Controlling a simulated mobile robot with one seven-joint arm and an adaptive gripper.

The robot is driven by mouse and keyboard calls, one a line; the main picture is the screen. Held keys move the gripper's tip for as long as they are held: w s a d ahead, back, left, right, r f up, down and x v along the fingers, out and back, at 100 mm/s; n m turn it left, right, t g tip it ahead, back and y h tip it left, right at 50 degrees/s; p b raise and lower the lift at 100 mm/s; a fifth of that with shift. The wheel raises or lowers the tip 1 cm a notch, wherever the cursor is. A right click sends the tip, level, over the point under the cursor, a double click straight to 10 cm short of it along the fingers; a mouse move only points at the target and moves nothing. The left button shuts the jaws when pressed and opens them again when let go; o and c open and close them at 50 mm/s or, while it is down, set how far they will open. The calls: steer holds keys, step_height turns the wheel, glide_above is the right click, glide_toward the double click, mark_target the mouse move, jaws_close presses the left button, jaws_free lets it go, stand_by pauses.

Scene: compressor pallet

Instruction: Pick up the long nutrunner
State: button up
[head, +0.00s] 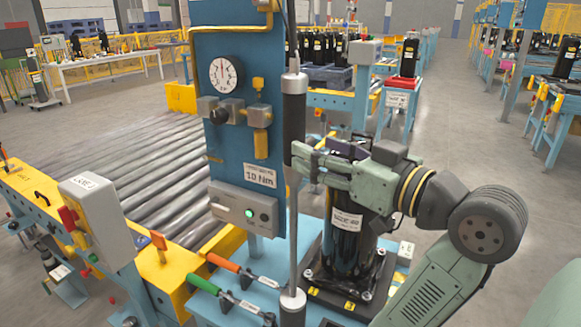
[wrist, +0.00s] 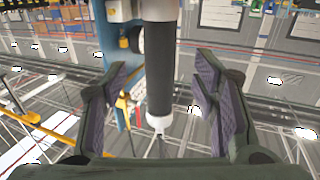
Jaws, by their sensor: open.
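The long nutrunner (head: 294,110) hangs upright in front of the blue panel. It has a white top, a dark grip and a long thin grey shaft reaching down to a white round piece near the bench. My gripper (head: 303,162) is level with the lower end of the dark grip, coming from the right. In the wrist view the nutrunner (wrist: 160,75) stands between the two purple-padded fingers of my gripper (wrist: 162,88), with gaps on both sides. The gripper is open and holds nothing. In the head view the fingers partly overlap the tool, so contact there is unclear.
The blue panel (head: 238,110) with a gauge (head: 226,75) and a control box (head: 244,208) with a green light stands just left. A black compressor (head: 350,240) stands below my gripper. Orange-handled (head: 222,263) and green-handled (head: 203,284) tools lie on the bench. A roller conveyor (head: 150,170) runs behind.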

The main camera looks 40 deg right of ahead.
mark_target(302, 139)
steer(key=w, duration=0.2)
steer(key=w+p, duration=0.1)
steer(key=w, duration=0.1)
steer(key=w+p, duration=0.1)
steer(key=w, duration=0.1)
steer(key=shift+a+r, duration=0.2)
steer(key=shift+r, duration=0.15)
steer(key=shift+w+f, duration=0.1)
steer(key=shift+w, duration=0.2)
jaws_close()
stand_by(0.4)
